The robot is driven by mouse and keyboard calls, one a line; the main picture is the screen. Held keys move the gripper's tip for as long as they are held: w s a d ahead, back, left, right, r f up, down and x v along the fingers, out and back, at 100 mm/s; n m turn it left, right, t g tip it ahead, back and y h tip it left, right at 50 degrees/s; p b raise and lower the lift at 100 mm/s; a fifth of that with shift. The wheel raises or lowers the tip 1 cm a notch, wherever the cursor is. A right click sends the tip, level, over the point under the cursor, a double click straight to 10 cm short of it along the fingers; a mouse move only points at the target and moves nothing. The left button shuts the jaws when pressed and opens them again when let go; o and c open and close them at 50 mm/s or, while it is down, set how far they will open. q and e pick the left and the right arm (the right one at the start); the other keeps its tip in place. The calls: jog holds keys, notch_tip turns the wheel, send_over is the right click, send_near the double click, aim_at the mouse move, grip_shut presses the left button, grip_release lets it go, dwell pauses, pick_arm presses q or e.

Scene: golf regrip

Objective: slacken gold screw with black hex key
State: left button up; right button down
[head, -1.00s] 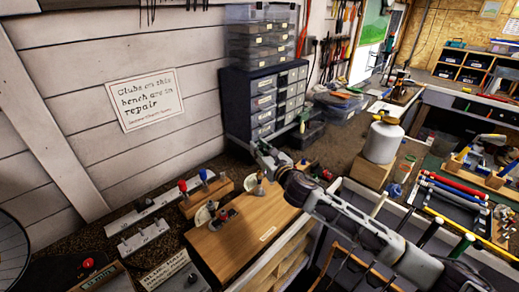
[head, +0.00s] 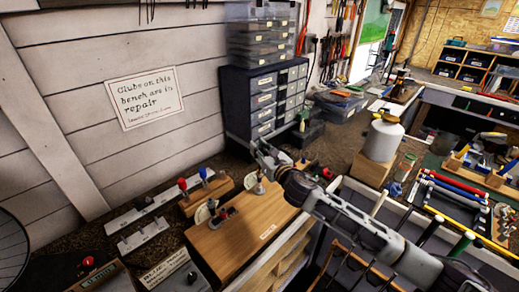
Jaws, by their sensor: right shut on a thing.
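My right gripper (head: 262,149) reaches in from the right, above the back of a wooden board (head: 235,240) on the bench. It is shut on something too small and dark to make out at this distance. I cannot pick out the black hex key or the gold screw. Clamps stand on the board: one with a red handle (head: 224,213) at its left, and another (head: 259,186) just below the gripper. I cannot tell whether the gripper touches anything on the board. My left gripper is not in view.
A dark drawer cabinet (head: 262,97) stands right behind the gripper. A white canister (head: 382,140) on a wooden block (head: 370,169) stands to the right. Rails with red and blue knobs lie left of the board. A tool rack (head: 450,196) is at the right.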

jog(key=shift+f+b, duration=0.35)
jog(key=shift+f, duration=0.25)
jog(key=c, duration=1.2)
grip_release()
jog(key=shift+s, duration=0.1)
jog(key=shift+v, duration=5.9)
jog(key=shift+m, duration=0.3)
